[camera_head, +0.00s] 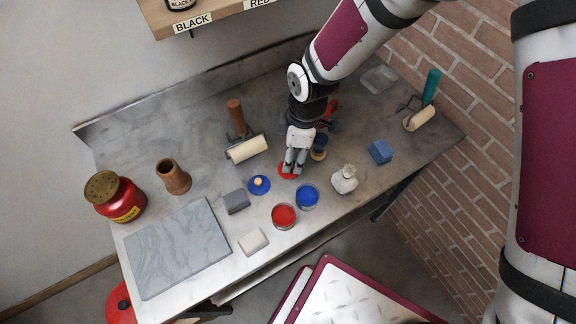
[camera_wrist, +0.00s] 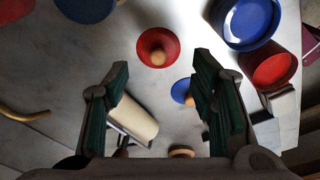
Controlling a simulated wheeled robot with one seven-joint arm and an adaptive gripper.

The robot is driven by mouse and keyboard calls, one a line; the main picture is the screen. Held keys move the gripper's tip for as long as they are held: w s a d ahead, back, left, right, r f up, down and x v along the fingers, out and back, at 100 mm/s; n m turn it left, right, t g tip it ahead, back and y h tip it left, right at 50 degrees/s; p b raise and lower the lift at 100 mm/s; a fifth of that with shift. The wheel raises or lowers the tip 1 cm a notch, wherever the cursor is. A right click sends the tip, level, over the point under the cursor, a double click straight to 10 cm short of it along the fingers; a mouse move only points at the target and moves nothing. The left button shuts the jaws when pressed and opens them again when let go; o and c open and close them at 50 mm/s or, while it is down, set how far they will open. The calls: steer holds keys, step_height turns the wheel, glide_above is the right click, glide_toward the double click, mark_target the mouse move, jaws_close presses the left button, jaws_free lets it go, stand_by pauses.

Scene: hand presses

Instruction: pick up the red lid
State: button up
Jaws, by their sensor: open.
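The red lid (camera_wrist: 157,57) is a round disc with a pale wooden knob, lying on the metal bench. In the wrist view it shows just beyond my fingertips, near the middle line between them. In the head view the red lid (camera_head: 284,172) is partly hidden behind my gripper (camera_head: 294,166), which points down over it. My gripper also shows in the wrist view (camera_wrist: 160,70). Its fingers are spread apart with nothing held between them. I cannot tell the exact height of the fingertips above the lid.
A blue lid (camera_head: 259,186) with a knob lies left of the red lid. A blue tub (camera_head: 307,197) and a red tub (camera_head: 284,216) stand in front. A roller (camera_head: 247,149) lies behind left, and a white bottle (camera_head: 344,180) stands to the right.

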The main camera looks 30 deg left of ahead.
steer(key=shift+s+a+f+p, duration=0.15)
steer(key=shift+f+p, duration=0.1)
steer(key=shift+f, duration=0.7)
steer(key=shift+w+a+f+p, duration=0.15)
steer(key=shift+f+p, duration=0.1)
steer(key=shift+f, duration=0.65)
steer(key=shift+s+a+f+p, duration=0.15)
steer(key=shift+f+p, duration=0.1)
steer(key=shift+f, duration=0.7)
steer(key=c, duration=1.1)
